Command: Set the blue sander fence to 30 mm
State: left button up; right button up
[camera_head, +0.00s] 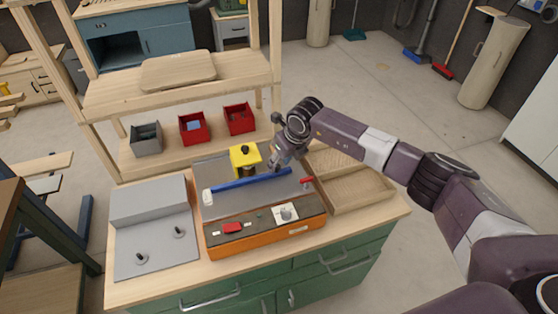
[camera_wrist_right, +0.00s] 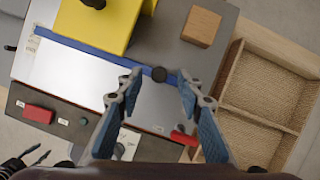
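The blue fence (camera_head: 250,181) lies across the grey table of the orange sander (camera_head: 265,240). In the right wrist view the fence (camera_wrist_right: 85,50) runs from upper left to a round black knob (camera_wrist_right: 159,74) near its right end. A small white scale label (camera_wrist_right: 32,42) is by its left end; its marks are too small to read. My right gripper (camera_wrist_right: 158,84) is open, its fingers on either side of the knob, with gaps visible. In the head view it is above the fence's right part.
A yellow block (camera_head: 245,160) stands behind the fence. A red lever (camera_head: 306,181) is at the sander's right edge. A wooden tray (camera_head: 350,190) lies right, a grey fixture (camera_head: 150,240) left. Red bins (camera_head: 193,128) stand behind. A wooden block (camera_wrist_right: 201,27) is near the fence.

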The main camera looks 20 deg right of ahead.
jog(key=shift+w+f, duration=0.1)
jog(key=shift+f, duration=0.35)
grip_shut()
